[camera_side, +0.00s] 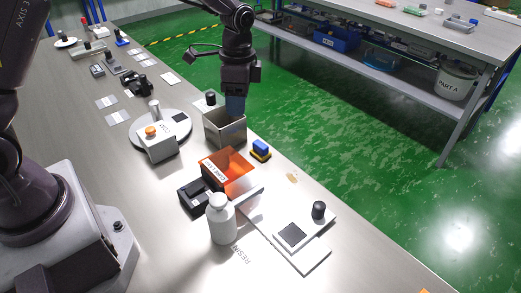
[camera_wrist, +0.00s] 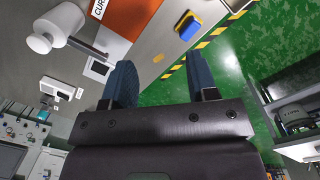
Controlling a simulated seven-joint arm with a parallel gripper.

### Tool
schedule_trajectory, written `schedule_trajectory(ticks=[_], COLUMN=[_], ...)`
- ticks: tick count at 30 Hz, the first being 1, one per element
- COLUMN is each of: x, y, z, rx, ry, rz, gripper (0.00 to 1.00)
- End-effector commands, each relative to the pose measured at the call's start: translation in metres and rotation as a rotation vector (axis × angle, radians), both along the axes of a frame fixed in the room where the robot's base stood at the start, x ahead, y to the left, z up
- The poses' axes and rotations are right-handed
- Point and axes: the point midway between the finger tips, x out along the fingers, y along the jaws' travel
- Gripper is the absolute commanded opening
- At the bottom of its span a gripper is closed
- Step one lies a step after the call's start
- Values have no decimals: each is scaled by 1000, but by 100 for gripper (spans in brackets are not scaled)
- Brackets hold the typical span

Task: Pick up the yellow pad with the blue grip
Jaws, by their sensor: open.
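The yellow pad with the blue grip (camera_side: 260,150) lies on the metal bench near its right edge, between the open metal box and the orange cover. It also shows at the top of the wrist view (camera_wrist: 188,27), beyond my fingertips and not between them. My gripper (camera_side: 236,108) points down over the open metal box (camera_side: 223,129), behind and left of the pad in the side view. In the wrist view my two blue fingers (camera_wrist: 162,72) are apart with nothing between them. The side view does not show clearly whether the fingertips are inside the box's rim.
The orange cover (camera_side: 229,172) stands just in front of the pad. A white bottle (camera_side: 221,218) and a pale board with a black knob (camera_side: 319,210) stand nearer. A round plate with a white box (camera_side: 157,142) is left. The bench edge and green floor (camera_side: 340,150) lie close right.

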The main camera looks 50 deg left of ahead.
Motion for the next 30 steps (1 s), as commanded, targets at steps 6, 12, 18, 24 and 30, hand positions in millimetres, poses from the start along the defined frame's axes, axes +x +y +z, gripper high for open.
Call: schedule_trajectory(ticks=[6, 12, 18, 24, 30], x=[49, 74, 72, 71, 71], y=[3, 5, 5, 4, 4], z=[-51, -38, -46, -83, -111], rx=[-35, -21, -25, -27, -25], ry=[4, -58, -52, -49, -52], rz=[-386, -657, -759, -761, -758], gripper=[53, 53, 53, 53, 53])
